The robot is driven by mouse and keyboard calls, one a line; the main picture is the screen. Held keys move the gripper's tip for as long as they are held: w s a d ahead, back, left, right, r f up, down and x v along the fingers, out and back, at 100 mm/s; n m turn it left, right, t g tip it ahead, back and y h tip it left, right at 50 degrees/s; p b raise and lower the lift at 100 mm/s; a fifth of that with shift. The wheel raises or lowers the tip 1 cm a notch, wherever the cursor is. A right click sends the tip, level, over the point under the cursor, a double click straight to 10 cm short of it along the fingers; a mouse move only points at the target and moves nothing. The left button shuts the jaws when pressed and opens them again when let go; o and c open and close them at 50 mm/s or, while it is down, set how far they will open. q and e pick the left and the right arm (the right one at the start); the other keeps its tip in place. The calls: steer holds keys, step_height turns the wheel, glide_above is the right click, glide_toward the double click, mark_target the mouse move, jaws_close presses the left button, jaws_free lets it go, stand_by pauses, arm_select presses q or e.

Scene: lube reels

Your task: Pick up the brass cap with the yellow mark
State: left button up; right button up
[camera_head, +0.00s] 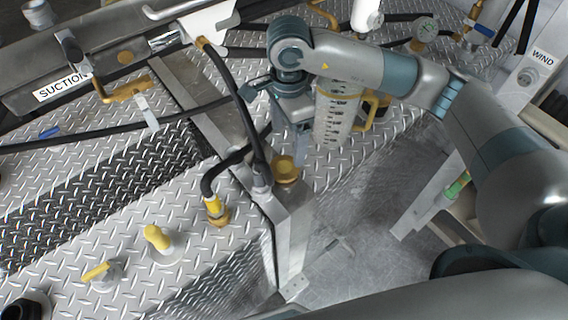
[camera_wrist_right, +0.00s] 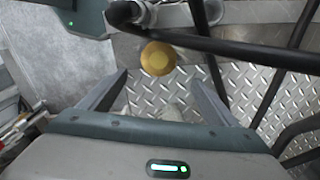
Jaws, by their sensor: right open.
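The brass cap (camera_head: 286,170) sits on top of the grey metal post at the edge of the treadplate deck. In the right wrist view the round brass cap (camera_wrist_right: 158,58) shows a paler yellow centre. My right gripper (camera_head: 299,140) points down just behind the cap, apart from it. In the wrist view the right gripper (camera_wrist_right: 159,78) is open and empty, and the cap appears just beyond and between the fingertips. My left gripper is in neither view.
A black hose (camera_head: 243,110) runs down beside the cap to the post. A clear measuring jug (camera_head: 334,118) stands close to my right gripper. Yellow valve knobs (camera_head: 157,238) are on the deck at left. Open floor (camera_head: 365,245) lies right of the post.

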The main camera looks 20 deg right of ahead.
mark_target(286, 166)
step_height(286, 166, down, 4)
steer(key=shift+r+p, duration=0.2)
steer(key=shift+p, duration=0.35)
steer(key=shift+f, duration=0.45)
steer(key=shift+s+f+p, duration=0.1)
steer(key=shift+f+p, duration=0.3)
steer(key=shift+p, duration=0.2)
steer(key=f+p, duration=0.1)
steer(key=f, duration=0.1)
steer(key=f+p, duration=0.1)
steer(key=shift+s+a+f, duration=0.15)
steer(key=shift+a+f, duration=0.05)
steer(key=shift+f, duration=0.45)
